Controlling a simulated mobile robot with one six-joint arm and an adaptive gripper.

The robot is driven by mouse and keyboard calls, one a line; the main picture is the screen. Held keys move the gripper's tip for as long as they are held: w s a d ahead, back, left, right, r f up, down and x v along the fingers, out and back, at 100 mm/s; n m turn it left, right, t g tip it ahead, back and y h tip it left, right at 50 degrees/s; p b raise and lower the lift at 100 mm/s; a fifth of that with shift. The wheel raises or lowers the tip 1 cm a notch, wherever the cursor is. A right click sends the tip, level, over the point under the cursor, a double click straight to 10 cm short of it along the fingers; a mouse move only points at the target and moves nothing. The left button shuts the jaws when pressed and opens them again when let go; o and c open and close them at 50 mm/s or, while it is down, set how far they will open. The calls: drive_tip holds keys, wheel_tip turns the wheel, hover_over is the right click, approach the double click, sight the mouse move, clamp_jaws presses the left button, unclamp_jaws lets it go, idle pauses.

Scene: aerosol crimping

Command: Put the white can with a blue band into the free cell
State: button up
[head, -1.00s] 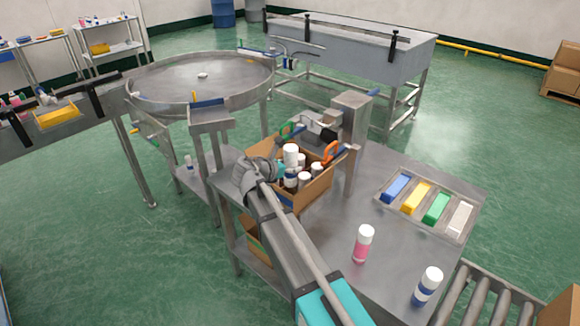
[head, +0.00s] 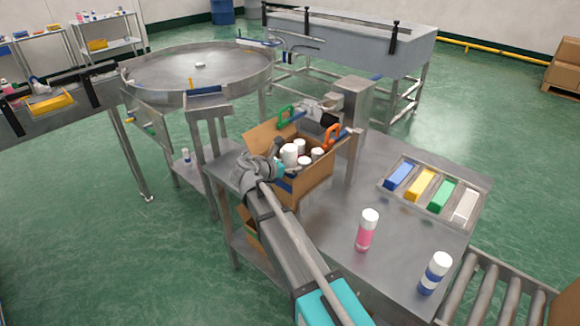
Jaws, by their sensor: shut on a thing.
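An open cardboard box (head: 318,187) stands on the steel table and holds several white-topped cans. My gripper (head: 280,168) is at the box's left front side, shut on a can with a white top (head: 289,155). The can is upright among the others, its top a little higher than theirs. The cells inside the box are hidden too, so I cannot tell whether the can touches the bottom.
A pink-banded can (head: 366,231) and a blue-banded can (head: 434,273) stand on the table's front right. A tray (head: 411,205) with coloured blocks lies at the right. A steel machine column (head: 353,105) rises behind the box, with green and orange handles close to it.

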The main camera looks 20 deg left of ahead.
drive_tip(key=shift+f, duration=0.3)
drive_tip(key=o, duration=1.3)
drive_tip(key=shift+o, duration=0.2)
drive_tip(key=shift+r, duration=0.15)
